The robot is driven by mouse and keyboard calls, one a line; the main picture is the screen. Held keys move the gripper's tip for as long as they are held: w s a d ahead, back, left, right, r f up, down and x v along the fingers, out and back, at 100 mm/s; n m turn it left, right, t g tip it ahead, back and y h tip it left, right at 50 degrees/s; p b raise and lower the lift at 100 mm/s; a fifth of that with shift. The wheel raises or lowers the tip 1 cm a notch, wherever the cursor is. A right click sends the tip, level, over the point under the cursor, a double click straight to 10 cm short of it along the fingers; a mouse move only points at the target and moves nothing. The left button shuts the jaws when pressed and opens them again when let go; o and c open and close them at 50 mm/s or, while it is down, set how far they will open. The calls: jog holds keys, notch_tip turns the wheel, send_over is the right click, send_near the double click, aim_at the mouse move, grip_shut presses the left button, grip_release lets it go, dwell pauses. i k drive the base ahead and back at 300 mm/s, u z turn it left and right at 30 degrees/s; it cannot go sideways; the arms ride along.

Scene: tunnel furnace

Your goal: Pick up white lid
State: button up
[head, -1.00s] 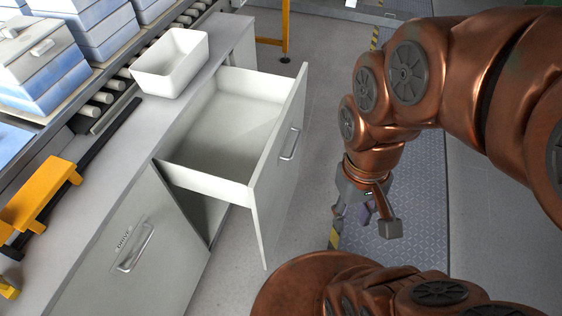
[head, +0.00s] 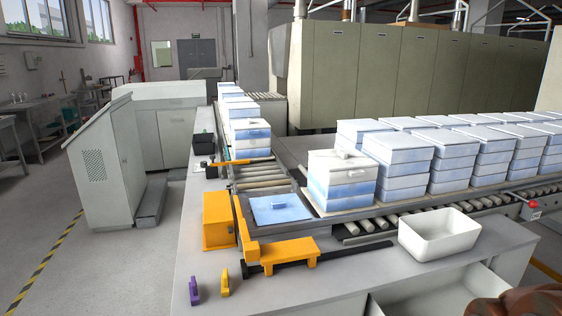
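A white lid (head: 325,159) with a small raised handle sits on top of a blue-and-white box stack (head: 342,190) at the middle of the roller line. A similar pale top with a small handle shows on a smaller stack (head: 250,138) farther back on the left. My gripper is out of view; only a copper piece of my arm shows at the bottom right corner. Whether it is open or shut is hidden.
A white open bin (head: 439,234) stands on the grey counter (head: 205,253) above an open drawer (head: 440,293). An orange pusher (head: 280,254), an orange box (head: 219,220), a purple piece (head: 195,290) and a yellow piece (head: 225,283) occupy the counter. Several stacks crowd the right.

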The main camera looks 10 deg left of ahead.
aim_at(349, 158)
jog(key=u, duration=0.1)
jog(key=k, duration=0.55)
jog(key=u, duration=1.05)
jog(key=i, duration=1.3)
jog(key=z, duration=0.15)
